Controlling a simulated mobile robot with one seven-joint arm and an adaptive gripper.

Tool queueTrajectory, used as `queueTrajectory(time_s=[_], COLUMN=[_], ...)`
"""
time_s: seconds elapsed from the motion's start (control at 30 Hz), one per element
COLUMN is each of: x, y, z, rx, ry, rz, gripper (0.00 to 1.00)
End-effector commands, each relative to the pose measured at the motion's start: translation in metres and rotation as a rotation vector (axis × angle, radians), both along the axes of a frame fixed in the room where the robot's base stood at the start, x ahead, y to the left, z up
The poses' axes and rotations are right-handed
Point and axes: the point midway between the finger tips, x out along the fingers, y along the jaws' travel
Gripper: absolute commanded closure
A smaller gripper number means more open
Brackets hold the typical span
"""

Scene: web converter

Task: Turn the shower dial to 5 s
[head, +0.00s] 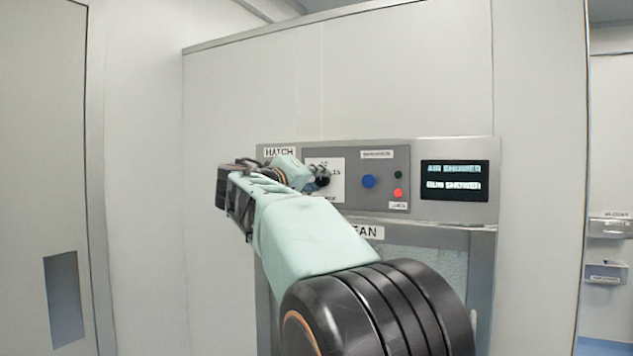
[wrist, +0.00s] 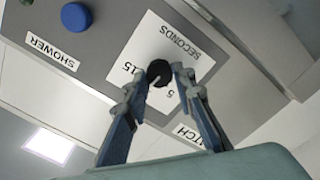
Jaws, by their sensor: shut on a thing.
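The shower dial is a small black knob (wrist: 158,70) on a white plate (wrist: 178,38), seen turned around in the wrist view. The plate reads SECONDS, with a 15 to the left of the knob and a 5 below it. A pale mark shows on the knob's lower side, but I cannot tell exactly which number it points at. My gripper (wrist: 160,77) is shut on the knob, one finger on each side. In the head view my gripper (head: 316,176) is at the plate (head: 337,186), and my arm hides part of the plate.
A blue button (head: 369,181) labelled SHOWER in the wrist view sits right of the plate. Right of it are a red button (head: 398,193), a small dark button (head: 398,174) and a lit display (head: 454,180). A HATCH label (head: 279,152) is at the left.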

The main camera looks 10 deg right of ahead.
Motion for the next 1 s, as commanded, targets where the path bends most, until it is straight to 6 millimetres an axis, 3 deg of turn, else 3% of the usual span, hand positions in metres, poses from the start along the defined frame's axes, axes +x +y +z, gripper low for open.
queueTrajectory(time_s=[1.0], x=[0.0004], y=[0.0007], z=[-0.0014], rx=[-0.756], ry=[0.551], rz=[0.001], gripper=[1.0])
